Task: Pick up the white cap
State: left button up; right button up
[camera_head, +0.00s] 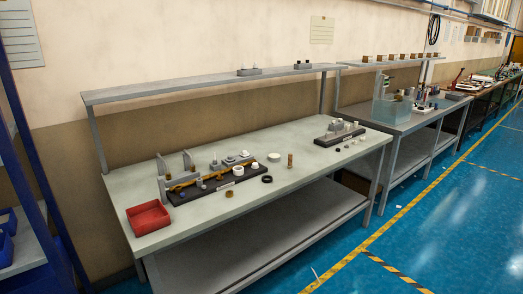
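A small white cap-like piece (273,157) sits on the grey workbench (300,190), near its middle. A second white round piece (238,170) sits on the dark fixture (215,183) to its left. More small white pieces stand at the second dark fixture (340,135) on the right; they are too small to tell apart. I cannot tell which white piece is the named cap. Neither of my grippers shows in this view.
A red bin (148,217) stands at the bench's left end. A black ring (267,179), a brown ring (229,194) and a brown upright piece (290,160) are near the middle. A shelf (200,89) runs above the back. The blue floor (440,220) in front is open.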

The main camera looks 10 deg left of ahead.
aim_at(244, 154)
jog(key=i+l, duration=1)
jog(key=i+l+z, duration=0.05)
